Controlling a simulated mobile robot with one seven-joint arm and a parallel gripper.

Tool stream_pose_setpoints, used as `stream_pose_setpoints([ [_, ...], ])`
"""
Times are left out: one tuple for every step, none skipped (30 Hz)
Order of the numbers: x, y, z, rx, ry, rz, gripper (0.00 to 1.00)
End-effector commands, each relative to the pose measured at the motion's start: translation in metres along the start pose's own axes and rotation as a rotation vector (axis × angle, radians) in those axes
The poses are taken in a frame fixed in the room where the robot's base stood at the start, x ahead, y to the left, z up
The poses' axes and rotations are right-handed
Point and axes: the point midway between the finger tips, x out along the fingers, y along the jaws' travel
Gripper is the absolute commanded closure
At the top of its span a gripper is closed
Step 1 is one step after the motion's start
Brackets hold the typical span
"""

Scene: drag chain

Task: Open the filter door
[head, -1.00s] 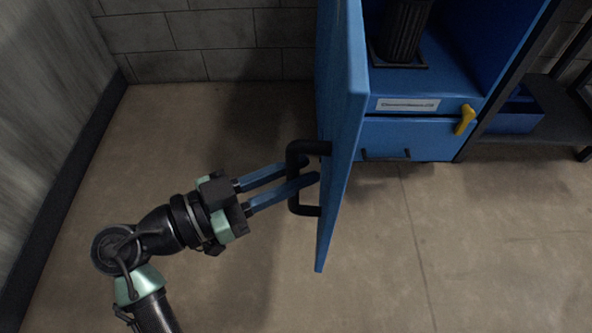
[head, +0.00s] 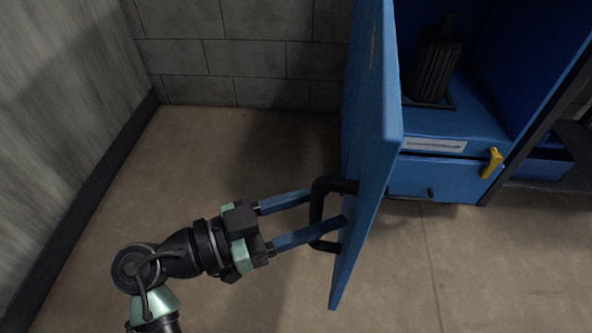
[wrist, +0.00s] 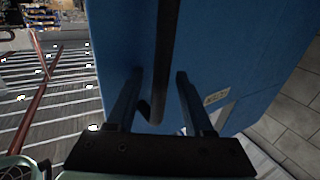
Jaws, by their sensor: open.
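The blue filter door (head: 372,130) stands swung well open from the blue cabinet, seen nearly edge-on in the head view. Its black bar handle (head: 316,212) is on the side facing my arm. My gripper (head: 327,206) is open, with its two blue fingers at the handle. In the wrist view the handle (wrist: 166,60) runs between the two spread fingers (wrist: 158,85), with the door's blue face (wrist: 225,45) close behind. I cannot tell whether a finger touches the handle. Inside the cabinet a black ribbed filter (head: 436,65) stands upright on a dark base.
Below the compartment are a label (head: 434,145), a yellow latch (head: 491,163) and a blue drawer front (head: 425,180). A dark shelf (head: 560,150) stands at the right. A grey wall (head: 65,120) is at the left. The floor (head: 215,150) between it and the door is clear.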

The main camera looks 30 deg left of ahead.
Motion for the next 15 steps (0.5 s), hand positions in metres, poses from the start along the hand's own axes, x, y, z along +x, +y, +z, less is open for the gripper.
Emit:
stream_pose_setpoints([
  [0.000, 0.000, 0.000, 0.000, 0.000, 0.000, 0.48],
  [0.000, 0.000, 0.000, 0.000, 0.000, 0.000, 0.48],
  [0.000, 0.000, 0.000, 0.000, 0.000, 0.000, 0.48],
  [-0.001, 0.000, 0.000, 0.000, 0.000, 0.000, 0.48],
  [-0.002, 0.000, 0.000, 0.000, 0.000, -0.001, 0.48],
  [-0.004, -0.001, -0.001, 0.000, 0.000, -0.002, 0.48],
  [-0.007, -0.001, -0.001, -0.001, 0.000, -0.003, 0.48],
  [-0.010, -0.001, -0.001, -0.001, 0.000, -0.004, 0.48],
  [-0.016, -0.001, -0.002, -0.002, -0.001, -0.005, 0.48],
  [-0.021, -0.002, -0.002, -0.003, 0.000, -0.006, 0.48],
  [-0.027, -0.001, -0.003, -0.003, 0.000, -0.005, 0.48],
  [-0.036, -0.002, -0.003, -0.002, 0.000, -0.007, 0.48],
  [-0.043, -0.002, -0.003, -0.002, 0.000, -0.007, 0.48],
  [-0.050, -0.001, -0.003, -0.002, 0.000, -0.006, 0.48],
  [-0.059, -0.001, -0.004, -0.002, 0.001, -0.007, 0.48],
])
